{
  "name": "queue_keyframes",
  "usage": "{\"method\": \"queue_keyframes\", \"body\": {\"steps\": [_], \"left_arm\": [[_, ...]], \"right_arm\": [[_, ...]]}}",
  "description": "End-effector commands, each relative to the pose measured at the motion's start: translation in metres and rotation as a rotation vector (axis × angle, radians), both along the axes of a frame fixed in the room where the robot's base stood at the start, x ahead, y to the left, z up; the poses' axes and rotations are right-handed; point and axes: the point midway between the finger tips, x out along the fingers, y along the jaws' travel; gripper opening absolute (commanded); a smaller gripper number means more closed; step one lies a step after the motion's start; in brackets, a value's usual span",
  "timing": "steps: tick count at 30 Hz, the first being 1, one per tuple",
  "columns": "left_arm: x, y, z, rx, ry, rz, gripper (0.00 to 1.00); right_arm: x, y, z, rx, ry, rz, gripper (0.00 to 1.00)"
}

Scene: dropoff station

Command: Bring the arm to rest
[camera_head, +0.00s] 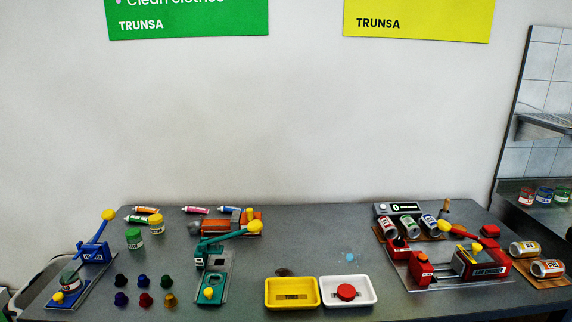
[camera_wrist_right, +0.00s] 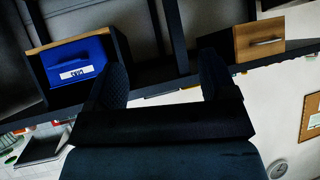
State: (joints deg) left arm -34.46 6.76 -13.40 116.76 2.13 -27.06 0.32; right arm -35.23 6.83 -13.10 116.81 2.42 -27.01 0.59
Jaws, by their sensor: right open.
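My right gripper (camera_wrist_right: 162,76) shows in the right wrist view with its two dark fingers apart and nothing between them. It is not over the worktable; shelving and a wall lie beyond it. Neither arm shows in the head view. My left gripper is in neither view.
The grey worktable (camera_head: 230,290) holds a blue press (camera_head: 93,254), a teal press (camera_head: 215,262), a red can crusher (camera_head: 465,265), a yellow tray (camera_head: 291,305) and a white tray (camera_head: 362,301). A blue bin (camera_wrist_right: 75,55) sits on a shelf in the wrist view.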

Motion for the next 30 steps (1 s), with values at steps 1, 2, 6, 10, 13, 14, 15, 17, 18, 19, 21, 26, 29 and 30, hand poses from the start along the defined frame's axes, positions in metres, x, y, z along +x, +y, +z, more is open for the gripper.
{"method": "queue_keyframes", "body": {"steps": [1, 2, 6, 10, 13, 14, 15, 17, 18, 19, 21, 26, 29, 30], "left_arm": [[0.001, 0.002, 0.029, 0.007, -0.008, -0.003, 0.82], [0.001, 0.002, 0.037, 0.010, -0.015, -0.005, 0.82], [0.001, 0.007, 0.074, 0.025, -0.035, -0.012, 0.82], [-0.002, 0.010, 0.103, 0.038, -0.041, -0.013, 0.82], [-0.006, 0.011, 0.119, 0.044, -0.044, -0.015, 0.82], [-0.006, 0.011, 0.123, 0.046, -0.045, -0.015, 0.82], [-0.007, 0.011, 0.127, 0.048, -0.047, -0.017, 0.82], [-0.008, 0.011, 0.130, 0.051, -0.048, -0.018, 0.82], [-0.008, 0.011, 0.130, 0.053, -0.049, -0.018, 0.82], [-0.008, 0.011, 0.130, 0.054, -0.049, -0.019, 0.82], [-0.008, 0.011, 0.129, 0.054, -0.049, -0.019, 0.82], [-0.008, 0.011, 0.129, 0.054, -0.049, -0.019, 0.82], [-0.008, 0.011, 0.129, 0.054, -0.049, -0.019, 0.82], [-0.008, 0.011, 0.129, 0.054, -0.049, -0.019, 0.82]], "right_arm": [[0.003, 0.000, 0.031, -0.006, -0.016, 0.004, 0.78], [0.003, -0.001, 0.037, -0.009, -0.019, 0.006, 0.78], [0.002, -0.003, 0.070, -0.025, -0.031, 0.012, 0.78], [0.000, -0.005, 0.102, -0.039, -0.043, 0.018, 0.78], [-0.001, -0.006, 0.122, -0.047, -0.053, 0.023, 0.78], [-0.001, -0.006, 0.125, -0.049, -0.055, 0.023, 0.78], [-0.001, -0.007, 0.129, -0.052, -0.056, 0.024, 0.78], [-0.002, -0.007, 0.132, -0.054, -0.059, 0.025, 0.78], [-0.002, -0.008, 0.133, -0.056, -0.061, 0.026, 0.78], [-0.002, -0.008, 0.134, -0.056, -0.062, 0.027, 0.78], [-0.002, -0.008, 0.133, -0.057, -0.062, 0.026, 0.78], [-0.002, -0.008, 0.133, -0.057, -0.062, 0.026, 0.78], [-0.002, -0.008, 0.133, -0.057, -0.062, 0.026, 0.78], [-0.002, -0.008, 0.133, -0.057, -0.062, 0.026, 0.78]]}}
